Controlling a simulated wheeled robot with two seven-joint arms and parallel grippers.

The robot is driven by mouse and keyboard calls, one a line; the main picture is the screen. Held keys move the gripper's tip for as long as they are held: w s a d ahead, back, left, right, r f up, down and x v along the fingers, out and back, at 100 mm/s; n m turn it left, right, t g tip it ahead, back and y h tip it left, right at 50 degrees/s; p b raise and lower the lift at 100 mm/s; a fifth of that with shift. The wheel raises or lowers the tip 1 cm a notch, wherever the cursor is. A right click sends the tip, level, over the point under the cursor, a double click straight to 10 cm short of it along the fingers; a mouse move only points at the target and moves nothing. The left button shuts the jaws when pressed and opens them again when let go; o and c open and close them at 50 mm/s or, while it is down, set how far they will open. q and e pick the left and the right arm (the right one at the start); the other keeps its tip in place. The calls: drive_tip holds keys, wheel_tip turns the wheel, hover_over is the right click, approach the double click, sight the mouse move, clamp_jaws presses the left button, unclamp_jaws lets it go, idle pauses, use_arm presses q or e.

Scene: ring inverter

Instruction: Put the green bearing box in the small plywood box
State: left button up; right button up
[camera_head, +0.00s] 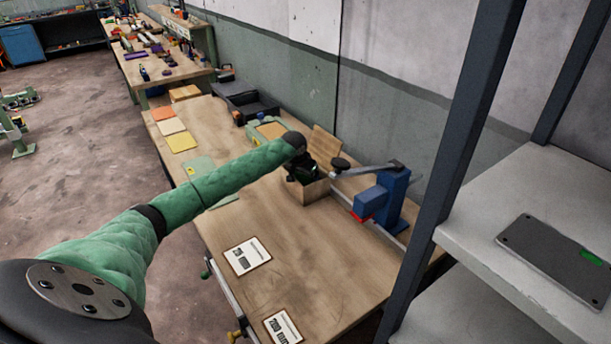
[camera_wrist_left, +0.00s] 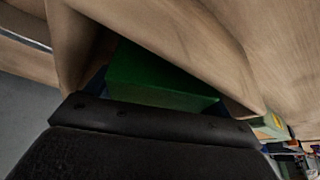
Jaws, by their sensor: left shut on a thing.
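The small plywood box (camera_head: 318,190) stands on the workbench with its lid (camera_head: 325,143) tilted open at the back. My left gripper (camera_head: 304,171) is at the box's opening, pointing down, and its dark body hides much of the inside. It is shut on the green bearing box (camera_wrist_left: 160,78), which fills the space in front of the gripper in the left wrist view. Plywood surfaces show close around it there. In the head view only a small dark green part shows. Whether the bearing box touches the plywood box's floor is hidden. My right gripper is not in view.
A blue tool with a metal lever (camera_head: 370,200) stands just right of the plywood box. A grey-green case (camera_head: 268,130) lies behind it on the bench. Printed cards (camera_head: 247,256) lie at the front. A grey shelf (camera_head: 520,190) stands at the right.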

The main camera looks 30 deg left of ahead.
use_arm(q)
drive_tip(key=shift+w+f, duration=0.1)
drive_tip(key=shift+f, duration=0.25)
drive_tip(key=o, duration=1)
